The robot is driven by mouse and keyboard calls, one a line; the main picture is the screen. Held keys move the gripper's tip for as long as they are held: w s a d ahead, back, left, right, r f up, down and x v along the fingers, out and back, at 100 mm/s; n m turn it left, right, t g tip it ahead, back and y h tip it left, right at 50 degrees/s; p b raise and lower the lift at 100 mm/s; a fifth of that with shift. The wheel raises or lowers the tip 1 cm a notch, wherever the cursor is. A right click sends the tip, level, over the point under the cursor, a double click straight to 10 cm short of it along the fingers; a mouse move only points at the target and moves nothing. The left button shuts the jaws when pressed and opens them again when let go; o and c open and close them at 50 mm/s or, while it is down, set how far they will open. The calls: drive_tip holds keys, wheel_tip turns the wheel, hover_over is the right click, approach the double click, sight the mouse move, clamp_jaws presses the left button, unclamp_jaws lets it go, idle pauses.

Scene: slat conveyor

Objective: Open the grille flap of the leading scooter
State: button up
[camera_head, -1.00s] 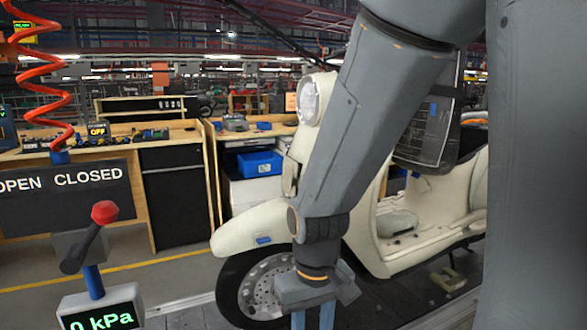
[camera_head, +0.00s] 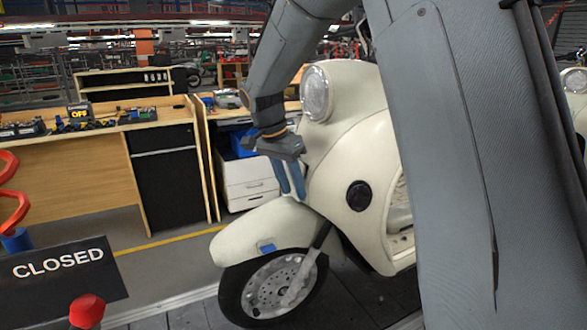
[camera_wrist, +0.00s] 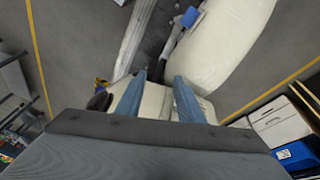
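The cream leading scooter (camera_head: 350,140) stands in the middle of the head view, its round headlight (camera_head: 315,93) and front fender (camera_head: 250,233) to the left. My gripper (camera_head: 292,193) points down in front of its front panel, above the fender, and overlaps it in the picture. I cannot tell whether it touches. In the wrist view the two blue fingers of my gripper (camera_wrist: 160,78) stand apart, with a cream part of the scooter (camera_wrist: 153,100) showing between them. The fender (camera_wrist: 230,40) lies beyond. I cannot make out the grille flap clearly in either view.
Wooden workbenches (camera_head: 70,175) and white drawers (camera_head: 248,180) stand behind at the left. A CLOSED sign (camera_head: 60,275) and a red knob (camera_head: 86,311) are at the lower left. Another scooter (camera_head: 573,95) shows at the right edge.

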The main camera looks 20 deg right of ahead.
drive_tip(key=w+a+r+m+h+p, duration=0.1)
drive_tip(key=w+r+m+p, duration=0.1)
drive_tip(key=w+r+m, duration=0.3)
wheel_tip(320, 180, down, 6)
drive_tip(key=w+d+n+p, duration=0.1)
drive_tip(key=d+p, duration=0.1)
drive_tip(key=d, duration=0.1)
drive_tip(key=shift+f, duration=0.25)
clamp_jaws()
